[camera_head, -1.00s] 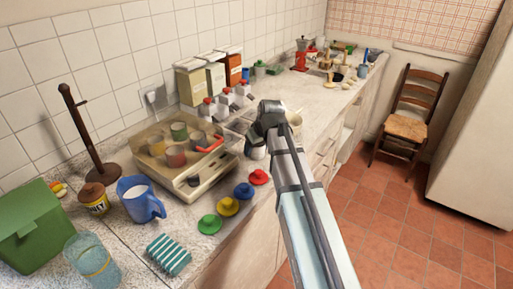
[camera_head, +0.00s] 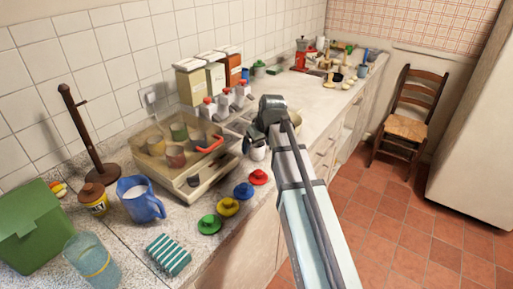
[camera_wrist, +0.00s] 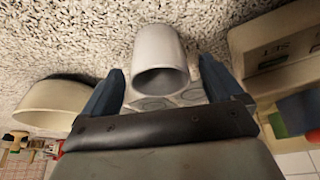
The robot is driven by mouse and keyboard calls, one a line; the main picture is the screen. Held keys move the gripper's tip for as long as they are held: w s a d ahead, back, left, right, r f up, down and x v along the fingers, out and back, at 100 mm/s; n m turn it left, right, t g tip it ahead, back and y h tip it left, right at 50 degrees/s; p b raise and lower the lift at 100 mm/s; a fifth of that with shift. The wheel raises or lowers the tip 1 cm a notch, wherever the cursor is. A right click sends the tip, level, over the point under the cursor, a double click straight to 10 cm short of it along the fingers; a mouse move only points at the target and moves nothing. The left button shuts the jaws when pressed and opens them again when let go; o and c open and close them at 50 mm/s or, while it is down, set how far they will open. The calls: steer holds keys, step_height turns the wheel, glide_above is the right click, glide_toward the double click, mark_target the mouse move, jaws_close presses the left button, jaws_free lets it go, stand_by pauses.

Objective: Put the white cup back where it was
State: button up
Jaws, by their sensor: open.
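The white cup (camera_wrist: 160,55) is between the spread fingers of my gripper (camera_wrist: 163,88) in the wrist view, its open mouth facing the camera. The fingers are open, with a gap visible at the cup's right side. In the head view the white cup (camera_head: 258,153) shows just below my gripper (camera_head: 256,138), at the counter edge side of the beige glass-lidded case. My gripper hides part of it there. I cannot tell whether a finger touches the cup.
The beige case (camera_head: 200,180) with cups inside stands close to the left. A cream bowl (camera_wrist: 50,103) is near the gripper's other side. Red, blue, yellow and green lids (camera_head: 243,191) lie in front. A blue jug (camera_head: 140,203) stands farther left.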

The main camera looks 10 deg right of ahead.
steer(key=v, duration=0.9)
steer(key=shift+r, duration=0.35)
steer(key=shift+s, duration=0.15)
